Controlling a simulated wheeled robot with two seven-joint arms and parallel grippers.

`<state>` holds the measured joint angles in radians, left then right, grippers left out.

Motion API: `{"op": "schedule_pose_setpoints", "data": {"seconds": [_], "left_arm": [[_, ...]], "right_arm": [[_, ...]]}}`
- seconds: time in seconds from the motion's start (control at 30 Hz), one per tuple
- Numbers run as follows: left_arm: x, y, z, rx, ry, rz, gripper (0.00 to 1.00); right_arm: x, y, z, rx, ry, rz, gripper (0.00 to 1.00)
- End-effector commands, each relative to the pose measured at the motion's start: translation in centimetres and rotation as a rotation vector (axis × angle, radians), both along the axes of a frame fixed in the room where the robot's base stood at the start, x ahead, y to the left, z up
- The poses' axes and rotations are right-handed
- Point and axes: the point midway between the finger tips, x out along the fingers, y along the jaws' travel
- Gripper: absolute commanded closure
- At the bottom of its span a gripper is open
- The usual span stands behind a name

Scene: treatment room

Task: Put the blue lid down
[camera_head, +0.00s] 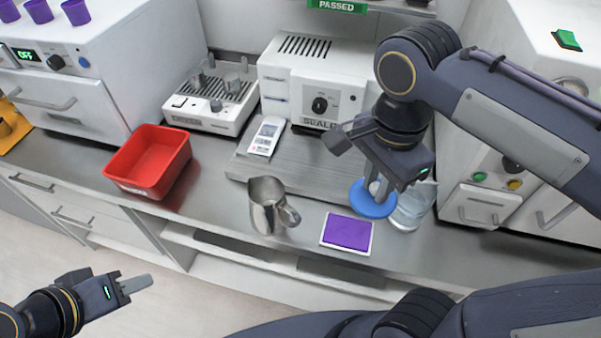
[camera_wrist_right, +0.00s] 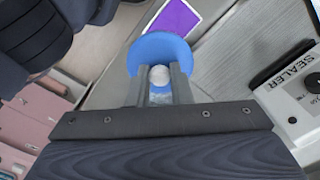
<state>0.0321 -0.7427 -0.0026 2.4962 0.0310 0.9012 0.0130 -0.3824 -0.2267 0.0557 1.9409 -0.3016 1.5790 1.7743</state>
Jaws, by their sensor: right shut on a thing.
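The blue lid (camera_head: 375,207) is a round disc, held above the steel counter, left of a clear glass beaker (camera_head: 410,212). My right gripper (camera_head: 378,190) is shut on the lid's pale round knob from above. In the right wrist view, the lid (camera_wrist_right: 148,50) shows between and behind the two fingers (camera_wrist_right: 160,80). Whether the lid touches anything below is hard to tell. My left gripper (camera_head: 135,285) is low at the left, away from the counter, and looks empty; its fingers overlap in view.
A purple pad in a white frame (camera_head: 347,233) lies just in front of the lid. A metal pitcher (camera_head: 268,208) stands left of it. A grey board (camera_head: 245,168) and the sealer (camera_head: 312,78) are behind. A red bin (camera_head: 150,160) is further left. Bare counter lies between bin and pitcher.

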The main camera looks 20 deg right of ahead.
Motion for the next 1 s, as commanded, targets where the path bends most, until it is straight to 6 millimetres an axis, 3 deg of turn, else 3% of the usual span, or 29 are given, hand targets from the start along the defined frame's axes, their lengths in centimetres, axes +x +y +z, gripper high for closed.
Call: {"op": "schedule_pose_setpoints", "data": {"seconds": [0.17, 0.47, 0.6, 1.0], "left_arm": [[0.0, 0.0, 0.0, 0.0, 0.0, 0.0, 0.64], [0.0, 0.0, 0.7, 0.0, 0.0, 0.0, 0.64], [0.0, 0.0, 0.5, 0.0, 0.0, 0.0, 0.64], [0.0, 0.0, 0.5, 0.0, 0.0, 0.0, 0.64]], "right_arm": [[1.6, -1.2, -1.2, -0.002, 0.003, -0.021, 1.0], [8.6, -3.1, -4.4, -0.003, 0.005, -0.02, 1.0], [10.7, -3.8, -7.2, -0.003, 0.004, -0.02, 1.0], [13.5, -4.5, -11.1, -0.002, 0.003, -0.019, 1.0]]}}
